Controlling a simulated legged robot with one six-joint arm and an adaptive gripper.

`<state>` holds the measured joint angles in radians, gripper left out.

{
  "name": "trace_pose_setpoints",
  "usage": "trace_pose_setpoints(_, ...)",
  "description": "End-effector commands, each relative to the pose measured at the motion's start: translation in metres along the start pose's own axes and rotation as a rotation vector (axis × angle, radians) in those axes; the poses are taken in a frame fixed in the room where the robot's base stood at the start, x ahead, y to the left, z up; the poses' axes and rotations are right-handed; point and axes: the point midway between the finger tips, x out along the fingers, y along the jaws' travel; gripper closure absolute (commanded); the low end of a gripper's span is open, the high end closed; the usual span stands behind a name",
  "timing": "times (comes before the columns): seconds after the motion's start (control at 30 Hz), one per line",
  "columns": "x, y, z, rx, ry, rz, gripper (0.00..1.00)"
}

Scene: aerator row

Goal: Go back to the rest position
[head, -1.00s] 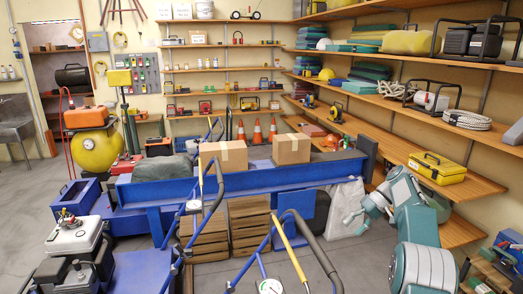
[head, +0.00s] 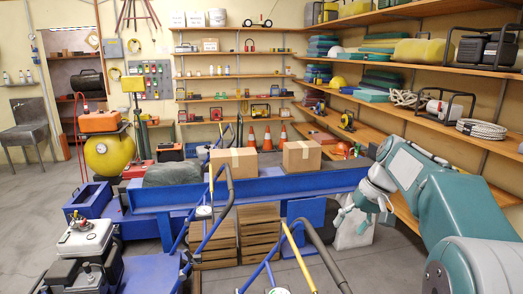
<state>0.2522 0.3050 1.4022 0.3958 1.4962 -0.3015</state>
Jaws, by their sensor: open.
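My gripper (head: 346,217) is at the end of my teal and white arm, right of the middle in the head view. It is open, and I see nothing held in it. It points down and left, in front of a pale sack-like thing (head: 353,234) standing at the right end of the blue bench (head: 250,191). I cannot tell whether it touches the sack. My arm reaches in from the lower right and covers part of the right-hand shelves.
Blue-framed aerators with curved handles (head: 226,198) stand close in front. Two cardboard boxes (head: 301,155) lie on the bench, with wooden crates (head: 262,232) below. Wooden shelves (head: 470,137) line the right wall. Grey floor (head: 35,200) is open at the left.

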Motion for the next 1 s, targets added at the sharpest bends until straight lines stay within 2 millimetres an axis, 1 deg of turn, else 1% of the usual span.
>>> trace_pose_setpoints(0.03, -0.003, -0.007, 0.01, -0.002, 0.011, 0.017, 0.24)
trace_pose_setpoints(0.2, -0.008, -0.021, 0.039, 0.001, 0.05, 0.075, 0.24)
trace_pose_setpoints(0.5, -0.008, -0.04, 0.094, -0.002, 0.126, 0.168, 0.24)
trace_pose_setpoints(0.77, -0.002, -0.048, 0.143, -0.013, 0.199, 0.24, 0.24)
trace_pose_setpoints(1.0, 0.011, -0.049, 0.189, -0.033, 0.273, 0.298, 0.24)
